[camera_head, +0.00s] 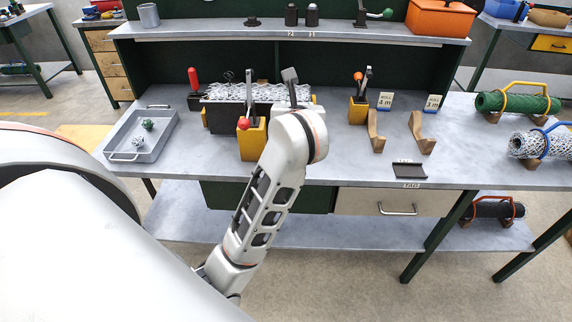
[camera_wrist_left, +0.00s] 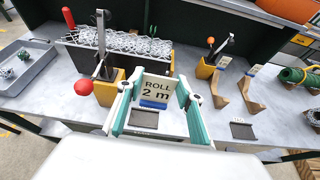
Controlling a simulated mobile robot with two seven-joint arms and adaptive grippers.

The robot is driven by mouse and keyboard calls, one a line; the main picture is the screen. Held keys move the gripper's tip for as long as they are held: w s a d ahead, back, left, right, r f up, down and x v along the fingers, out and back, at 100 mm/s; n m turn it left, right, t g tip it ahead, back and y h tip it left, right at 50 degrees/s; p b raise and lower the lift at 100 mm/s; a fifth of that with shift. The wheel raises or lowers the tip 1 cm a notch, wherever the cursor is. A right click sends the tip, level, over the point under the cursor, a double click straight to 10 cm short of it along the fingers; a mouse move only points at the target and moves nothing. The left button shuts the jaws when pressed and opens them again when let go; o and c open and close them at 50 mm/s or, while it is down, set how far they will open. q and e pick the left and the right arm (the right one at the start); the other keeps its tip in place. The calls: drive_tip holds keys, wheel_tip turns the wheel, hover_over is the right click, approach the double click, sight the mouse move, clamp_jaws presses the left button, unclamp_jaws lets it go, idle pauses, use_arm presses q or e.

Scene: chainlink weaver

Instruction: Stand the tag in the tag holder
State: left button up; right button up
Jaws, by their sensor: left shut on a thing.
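My left gripper (camera_wrist_left: 152,92) is shut on a white tag (camera_wrist_left: 156,90) reading "ROLL 2 m", with a blue strip along its lower edge. The tag is upright between the teal fingers, above the bench. In the head view, my left arm hides the gripper and this tag. A dark flat piece (camera_wrist_left: 143,118) shows just below the tag; I cannot tell whether they touch. Another dark flat piece (camera_head: 410,170) lies near the bench's front edge by a "TAG" label, and it also shows in the wrist view (camera_wrist_left: 242,131). I cannot tell which is the tag holder. My right gripper is out of view.
Two tags, "4 m" (camera_head: 385,101) and "3 m" (camera_head: 433,101), stand behind wooden cradles (camera_head: 376,133). A grey tray (camera_head: 152,145) is further left.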

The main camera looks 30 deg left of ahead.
use_arm(q)
drive_tip(key=w+a+r, duration=0.2)
drive_tip(key=w+a, duration=0.1)
drive_tip(key=a, duration=0.1)
drive_tip(key=shift+d+f+b, duration=0.15)
drive_tip(key=shift+f+b, duration=1.9)
drive_tip(key=shift+f, duration=7.5)
drive_tip(key=shift+f, duration=0.15)
drive_tip(key=o, duration=0.9)
